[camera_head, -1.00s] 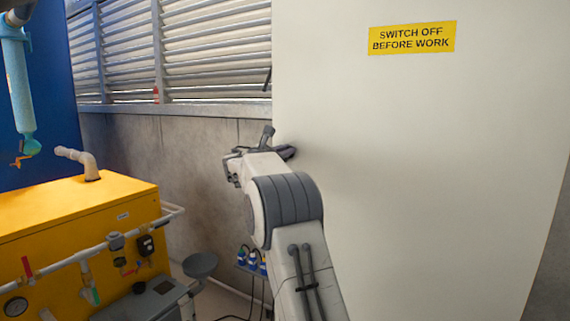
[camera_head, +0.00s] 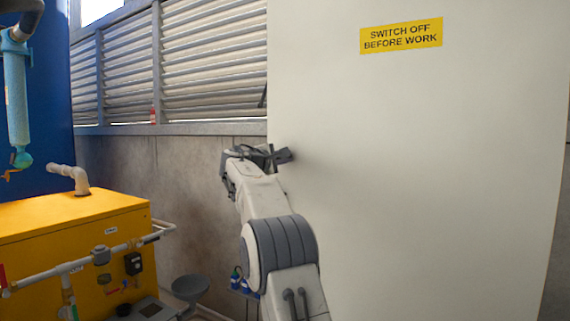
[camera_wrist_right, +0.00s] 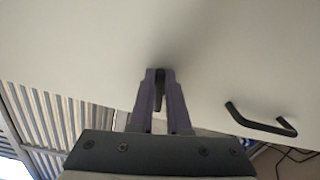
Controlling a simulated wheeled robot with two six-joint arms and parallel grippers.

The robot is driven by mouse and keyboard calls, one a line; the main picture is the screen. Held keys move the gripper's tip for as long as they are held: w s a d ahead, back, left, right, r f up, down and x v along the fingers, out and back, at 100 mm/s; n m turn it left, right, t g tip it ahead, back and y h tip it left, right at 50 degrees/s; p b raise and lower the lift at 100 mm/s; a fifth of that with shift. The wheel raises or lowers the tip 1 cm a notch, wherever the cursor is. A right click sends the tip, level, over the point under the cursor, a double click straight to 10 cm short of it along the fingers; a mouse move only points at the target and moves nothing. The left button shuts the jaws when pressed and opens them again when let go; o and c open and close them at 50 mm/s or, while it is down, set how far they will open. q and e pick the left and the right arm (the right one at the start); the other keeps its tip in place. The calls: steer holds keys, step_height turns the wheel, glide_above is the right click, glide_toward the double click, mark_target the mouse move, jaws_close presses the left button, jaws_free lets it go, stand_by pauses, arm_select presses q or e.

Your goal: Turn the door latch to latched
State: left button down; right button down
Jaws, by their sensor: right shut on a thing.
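The pale door (camera_head: 420,180) is a large flat panel with a yellow sign. In the right wrist view its surface (camera_wrist_right: 200,30) fills the upper part. My right gripper (camera_head: 281,157) is at the door's left edge, and its wrist and forearm cover part of that edge. In the wrist view the right gripper's fingers (camera_wrist_right: 160,90) are shut on a dark, narrow piece, the door latch (camera_wrist_right: 160,77), which points away from me against the door. The latch is hidden by the gripper in the head view. My left gripper is not in view.
The yellow sign (camera_head: 401,36) reads "SWITCH OFF BEFORE WORK". A black bar handle (camera_wrist_right: 260,122) is on the door, right of the gripper in the wrist view. A yellow tank unit (camera_head: 80,235) with pipes stands at left. Louvres (camera_head: 210,75) line the wall behind.

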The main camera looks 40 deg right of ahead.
steer(key=shift+w+a+f+m+b, duration=0.2)
steer(key=shift+m+b, duration=0.1)
steer(key=shift+m, duration=0.2)
steer(key=shift+w+a+f+m+b, duration=0.1)
steer(key=shift+w+f+m+b, duration=0.15)
steer(key=shift+m, duration=0.25)
steer(key=shift+r, duration=0.1)
steer(key=c, duration=0.9)
jaws_free()
steer(key=shift+d, duration=0.1)
steer(key=shift+b+v, duration=2.15)
steer(key=shift+v, duration=3.05)
steer(key=shift+s, duration=0.15)
